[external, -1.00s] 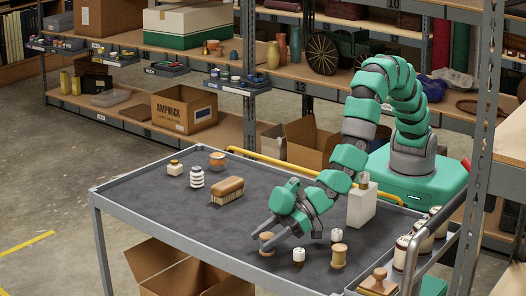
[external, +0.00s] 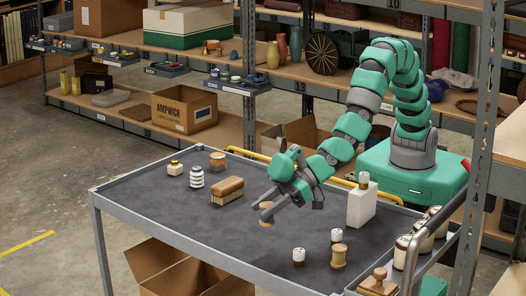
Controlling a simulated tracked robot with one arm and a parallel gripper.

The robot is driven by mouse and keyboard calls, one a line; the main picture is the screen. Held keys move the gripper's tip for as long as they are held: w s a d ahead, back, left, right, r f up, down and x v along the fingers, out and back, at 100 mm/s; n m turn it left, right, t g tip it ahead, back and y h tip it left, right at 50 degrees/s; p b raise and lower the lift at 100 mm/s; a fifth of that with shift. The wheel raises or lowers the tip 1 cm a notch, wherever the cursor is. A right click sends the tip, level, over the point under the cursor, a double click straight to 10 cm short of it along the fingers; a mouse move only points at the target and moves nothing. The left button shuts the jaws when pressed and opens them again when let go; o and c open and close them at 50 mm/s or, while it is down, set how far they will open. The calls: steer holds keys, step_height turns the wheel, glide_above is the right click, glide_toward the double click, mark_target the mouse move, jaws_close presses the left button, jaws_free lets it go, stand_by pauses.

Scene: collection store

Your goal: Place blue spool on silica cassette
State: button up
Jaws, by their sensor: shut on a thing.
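My gripper (external: 271,205) is above the dark cart top, left of the white block. It is shut on a small spool (external: 266,221) with tan wooden ends; a finger partly hides it, and its thread colour is hard to tell. The spool appears raised off the surface. I cannot tell for sure which thing is the silica cassette. A white upright block (external: 361,208) with a small capped top stands to the right of my gripper.
A brush (external: 227,189), a striped white spool (external: 197,178), a small jar (external: 175,169) and a round tan item (external: 217,161) stand at left. Two small white-topped items (external: 299,255) (external: 337,236) and a wooden spool (external: 339,256) stand at front right. The front-left surface is clear.

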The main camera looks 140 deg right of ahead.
steer(key=shift+r, duration=0.7)
steer(key=s+d+m+g+h+b, duration=0.4)
steer(key=s+d+m+h, duration=0.1)
steer(key=s+d, duration=1.55)
steer(key=s+d+m+g+h+b, duration=0.1)
steer(key=s+d+m+g+b, duration=0.15)
steer(key=s+d, duration=0.65)
steer(key=s+d+m+g+h+b, duration=0.1)
steer(key=s+d+m+g+h, duration=0.25)
steer(key=s, duration=0.95)
steer(key=y+p, duration=0.2)
steer(key=p, duration=0.8)
glide_above(217, 154)
steer(key=a, duration=0.1)
steer(key=shift+s+a+f, duration=0.1)
steer(key=shift+s+f, duration=0.2)
steer(key=shift+f, duration=0.35)
steer(key=shift+w+d+f, duration=0.15)
steer(key=shift+w+d, duration=0.25)
steer(key=shift+f+b, duration=0.55)
steer(key=shift+f, duration=1.1)
steer(key=shift+f, duration=0.15)
